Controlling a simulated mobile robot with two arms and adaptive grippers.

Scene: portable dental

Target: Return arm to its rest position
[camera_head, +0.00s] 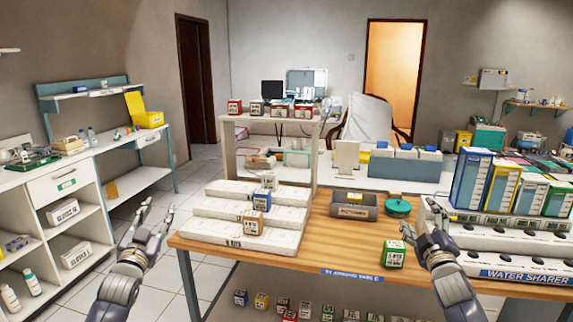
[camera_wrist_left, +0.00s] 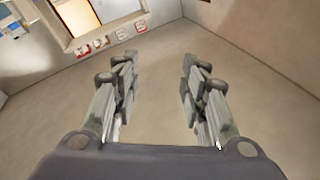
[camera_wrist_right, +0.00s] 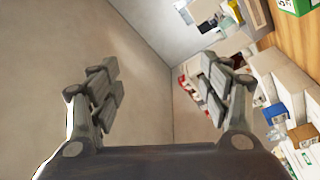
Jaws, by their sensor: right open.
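My left gripper (camera_head: 157,216) is open and empty. It is in the air over the tiled floor, left of the wooden table (camera_head: 320,247). In the left wrist view its two fingers (camera_wrist_left: 155,90) stand apart with only wall between them. My right gripper (camera_head: 420,222) is open and empty above the right part of the table. In the right wrist view its fingers (camera_wrist_right: 158,85) are spread with nothing between them. A green and white box (camera_head: 394,254) stands on the table just left of the right gripper.
White stepped boxes (camera_head: 240,212) carry small boxes on the table's left. A grey tray (camera_head: 354,206) and green round lid (camera_head: 398,207) lie mid-table. Upright folders (camera_head: 500,185) stand on the right. White shelves (camera_head: 60,190) line the left wall. Clear floor lies between shelves and table.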

